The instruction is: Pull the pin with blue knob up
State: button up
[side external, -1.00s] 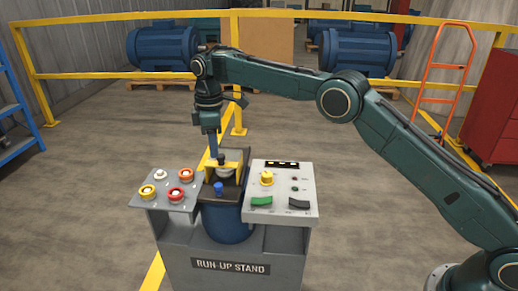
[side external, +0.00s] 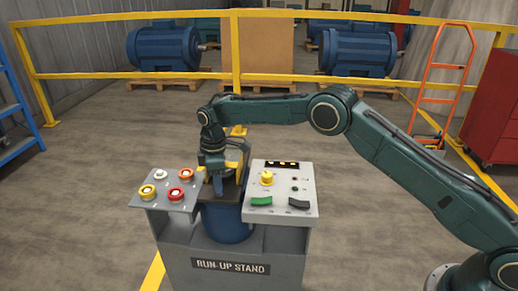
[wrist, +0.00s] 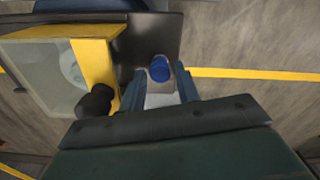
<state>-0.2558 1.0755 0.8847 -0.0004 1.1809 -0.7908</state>
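The pin's blue knob (wrist: 158,69) shows in the wrist view on a dark plate (wrist: 150,35). My gripper (wrist: 160,78) is open, with its two blue-grey fingers on either side of the knob. A gap seems to remain between the fingers and the knob. In the side view my gripper (side external: 218,188) points down at the front of the run-up stand (side external: 285,240), and I cannot make out the knob behind its fingers. The lower part of the pin is hidden.
A yellow guard (wrist: 95,60) with a clear pane and a black knob (wrist: 96,101) stands close left of my fingers in the wrist view. A button panel (side external: 157,203) and a switch panel (side external: 300,206) flank the spot in the side view.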

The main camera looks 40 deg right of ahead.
jog(key=shift+f, duration=0.1)
jog(key=shift+c, duration=0.4)
grip_shut()
jog(key=shift+r, duration=1.5)
jog(key=shift+o, duration=0.4)
grip_release()
notch_tip(320, 180, up, 14)
jog(key=shift+f, duration=0.1)
